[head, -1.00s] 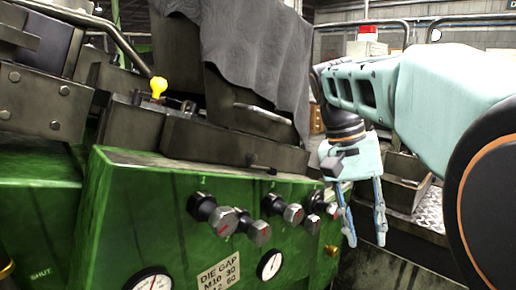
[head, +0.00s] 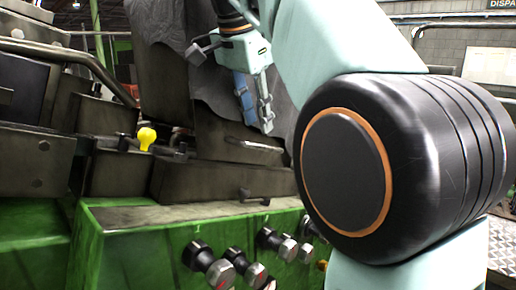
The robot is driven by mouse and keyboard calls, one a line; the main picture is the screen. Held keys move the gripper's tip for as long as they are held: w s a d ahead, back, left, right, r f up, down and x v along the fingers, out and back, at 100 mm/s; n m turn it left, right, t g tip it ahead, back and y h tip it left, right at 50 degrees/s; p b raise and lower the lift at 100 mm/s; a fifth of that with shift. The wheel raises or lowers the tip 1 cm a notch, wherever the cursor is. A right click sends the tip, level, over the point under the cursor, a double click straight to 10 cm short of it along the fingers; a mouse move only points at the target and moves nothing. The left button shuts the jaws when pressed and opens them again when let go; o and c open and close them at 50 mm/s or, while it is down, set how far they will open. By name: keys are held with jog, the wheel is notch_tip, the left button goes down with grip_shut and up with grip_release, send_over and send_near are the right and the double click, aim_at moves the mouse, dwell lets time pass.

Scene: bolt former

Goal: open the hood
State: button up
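The hood (head: 222,138) looks like the dark grey metal cover in the middle of the machine, and it appears closed. A pale metal bar (head: 262,147), perhaps its handle, runs along its lower front edge. My gripper (head: 258,122) points down in front of the cloth, just above the bar in the picture. Its fingers are apart with nothing seen between them. I cannot tell how far it is from the bar in depth. My arm hides the cover's right side.
Below is the green machine front (head: 140,245) with black and silver knobs (head: 207,262) sticking out. A yellow knob (head: 146,138) stands left of the cover. A bent dark pipe (head: 75,58) crosses the upper left. A small black handle (head: 258,197) sits on the ledge.

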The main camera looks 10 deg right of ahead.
aim_at(263, 148)
jog(key=b+x, duration=0.1)
jog(key=x, duration=0.8)
jog(key=shift+c, duration=0.5)
grip_shut()
